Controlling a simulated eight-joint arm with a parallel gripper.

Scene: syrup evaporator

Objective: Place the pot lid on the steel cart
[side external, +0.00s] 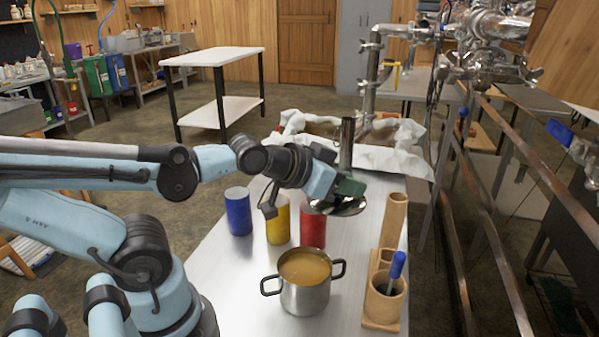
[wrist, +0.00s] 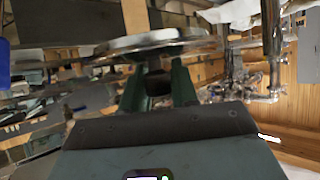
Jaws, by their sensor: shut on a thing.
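The pot lid (side external: 352,208), a shiny metal disc, is held above the table, behind and to the right of the pot. In the wrist view the lid (wrist: 150,41) spans the top between the green fingers. My gripper (side external: 338,195) is shut on the lid, probably by its knob; the grip itself is partly hidden. The fingers also show in the wrist view (wrist: 158,88). The steel pot (side external: 304,296) stands uncovered with amber liquid in it. It stands on a steel-topped surface (side external: 240,285), which looks like the steel cart.
Blue (side external: 238,212), yellow (side external: 278,222) and red (side external: 312,228) cans stand behind the pot. A wooden holder (side external: 381,312) with a blue-handled tool (side external: 396,270) stands at the right. White cloth (side external: 390,160) lies at the far end. The steel top is bare left of the pot.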

